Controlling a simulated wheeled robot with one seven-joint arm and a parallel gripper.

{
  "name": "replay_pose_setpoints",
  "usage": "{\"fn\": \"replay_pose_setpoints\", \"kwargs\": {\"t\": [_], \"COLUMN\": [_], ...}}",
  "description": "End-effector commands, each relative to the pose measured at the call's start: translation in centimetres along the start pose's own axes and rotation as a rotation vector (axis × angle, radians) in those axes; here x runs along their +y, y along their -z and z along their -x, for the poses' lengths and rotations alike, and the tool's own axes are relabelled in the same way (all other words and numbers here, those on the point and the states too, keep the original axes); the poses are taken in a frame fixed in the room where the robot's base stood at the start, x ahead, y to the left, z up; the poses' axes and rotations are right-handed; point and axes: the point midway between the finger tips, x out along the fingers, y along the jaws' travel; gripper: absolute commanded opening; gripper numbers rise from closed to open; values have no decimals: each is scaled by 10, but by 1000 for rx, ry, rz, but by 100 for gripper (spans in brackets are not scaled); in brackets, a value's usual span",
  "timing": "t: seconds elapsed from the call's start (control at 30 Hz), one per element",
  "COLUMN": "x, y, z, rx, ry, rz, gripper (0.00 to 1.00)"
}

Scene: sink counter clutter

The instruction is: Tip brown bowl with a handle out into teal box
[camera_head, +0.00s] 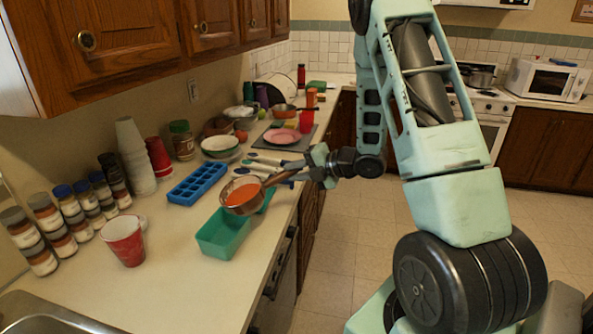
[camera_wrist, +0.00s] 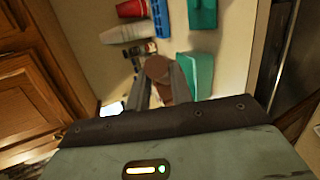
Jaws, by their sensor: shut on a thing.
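The brown bowl with a handle (camera_head: 241,209) is held above the counter in the head view. Orange contents show inside it, and it looks roughly level. My gripper (camera_head: 277,179) is shut on its handle, to the bowl's right. In the wrist view, my gripper (camera_wrist: 163,92) has the brown bowl (camera_wrist: 157,68) just beyond its fingertips. The teal box (camera_head: 222,237) stands on the counter just below and in front of the bowl, which hides part of it. In the wrist view, teal (camera_wrist: 201,72) shows to the right of the fingers.
A blue ice tray (camera_head: 197,183) lies left of the bowl. A red cup (camera_head: 125,243) and several jars (camera_head: 76,212) stand further left, near the wall. Utensils, a pink plate (camera_head: 282,136) and bowls are behind. The counter's front edge is close on the right.

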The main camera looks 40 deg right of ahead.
Motion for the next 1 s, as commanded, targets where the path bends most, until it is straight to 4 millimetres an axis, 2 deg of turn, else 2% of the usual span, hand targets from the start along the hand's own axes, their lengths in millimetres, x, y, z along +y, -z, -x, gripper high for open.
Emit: {"fn": "replay_pose_setpoints", "kwargs": {"t": [1.0], "x": [36], "y": [5], "z": [5], "rx": [-32], "ry": [123], "rz": [109], "gripper": [0]}}
